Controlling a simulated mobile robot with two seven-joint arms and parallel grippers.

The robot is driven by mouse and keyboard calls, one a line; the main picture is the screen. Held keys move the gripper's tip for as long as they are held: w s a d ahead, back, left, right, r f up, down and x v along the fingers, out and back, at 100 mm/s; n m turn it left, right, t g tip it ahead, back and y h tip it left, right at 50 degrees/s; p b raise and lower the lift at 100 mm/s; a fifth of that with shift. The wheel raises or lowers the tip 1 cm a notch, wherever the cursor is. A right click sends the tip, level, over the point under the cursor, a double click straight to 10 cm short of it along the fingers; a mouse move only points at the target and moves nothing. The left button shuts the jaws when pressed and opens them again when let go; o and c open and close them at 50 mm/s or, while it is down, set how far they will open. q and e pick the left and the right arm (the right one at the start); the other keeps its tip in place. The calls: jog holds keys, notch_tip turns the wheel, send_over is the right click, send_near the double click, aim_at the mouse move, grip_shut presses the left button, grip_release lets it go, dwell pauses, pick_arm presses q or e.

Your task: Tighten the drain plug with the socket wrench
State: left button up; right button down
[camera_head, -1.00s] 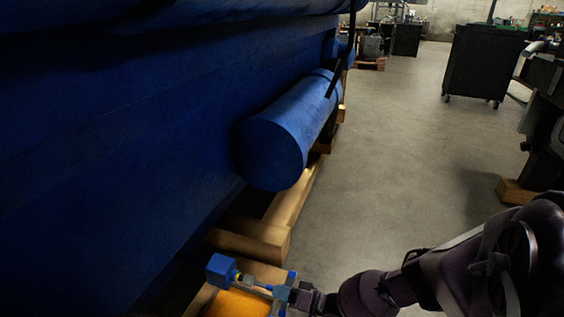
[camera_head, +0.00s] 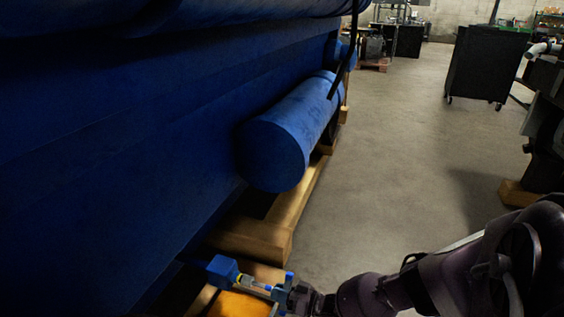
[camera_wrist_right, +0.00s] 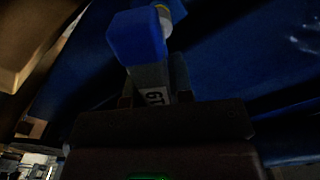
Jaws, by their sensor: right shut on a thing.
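My right gripper (camera_head: 288,297) is at the bottom of the head view, shut on the socket wrench (camera_head: 278,294). A narrow shaft with a pale, yellow-ringed part (camera_wrist_right: 164,18) lies between that head and a blue block (camera_head: 222,270) low beside the engine. The drain plug is not clearly distinguishable; I cannot tell how far the socket is seated. My left gripper is not in view.
The big blue engine (camera_head: 110,150) fills the left, with a blue cylinder (camera_head: 275,150) along its side. Wooden beams (camera_head: 250,238) lie below. An orange surface (camera_head: 238,305) is under the wrench. The floor (camera_head: 400,150) to the right is clear up to a black cabinet (camera_head: 485,65).

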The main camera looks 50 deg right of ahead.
jog(key=shift+w+a, duration=0.1)
jog(key=shift+w, duration=0.3)
jog(key=shift+s+f+m+b, duration=0.1)
jog(key=shift+m+b, duration=0.4)
jog(key=shift+m, duration=0.4)
jog(key=m+b, duration=0.1)
jog(key=m, duration=0.2)
jog(key=shift+m, duration=0.3)
jog(key=m, duration=0.3)
jog(key=shift+r, duration=0.2)
jog(key=m, duration=0.5)
jog(key=shift+w, duration=0.2)
jog(key=m, duration=0.5)
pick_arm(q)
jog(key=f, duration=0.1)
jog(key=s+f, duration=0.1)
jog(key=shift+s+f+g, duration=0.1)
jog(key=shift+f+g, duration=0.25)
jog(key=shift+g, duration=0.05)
pick_arm(e)
jog(key=m, duration=0.4)
jog(key=shift+m, duration=0.3)
